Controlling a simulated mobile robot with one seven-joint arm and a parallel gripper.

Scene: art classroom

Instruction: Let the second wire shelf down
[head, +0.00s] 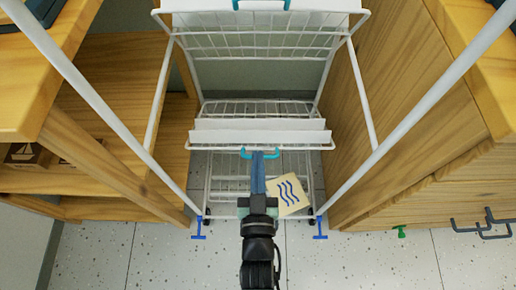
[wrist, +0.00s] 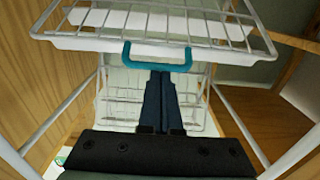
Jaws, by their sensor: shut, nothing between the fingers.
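The drying rack's top wire shelf (head: 262,40) is tilted up, with a teal handle (head: 262,4) at the top edge of the head view. Below it is another wire shelf with a white front strip (head: 232,136) and a teal handle (head: 283,152). This lower handle also shows in the wrist view (wrist: 128,54), under the white strip (wrist: 100,39). My gripper (head: 258,156) is shut and empty. Its blue fingers (wrist: 160,76) point at the handle, with their tips right at its bar; I cannot tell whether they touch. The fingers hide part of the handle.
White rack posts (head: 405,135) slant down on both sides. Wooden shelving (head: 115,85) stands close on the left and a wooden cabinet (head: 400,80) on the right. A card with blue wavy lines (head: 292,204) lies low in the rack.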

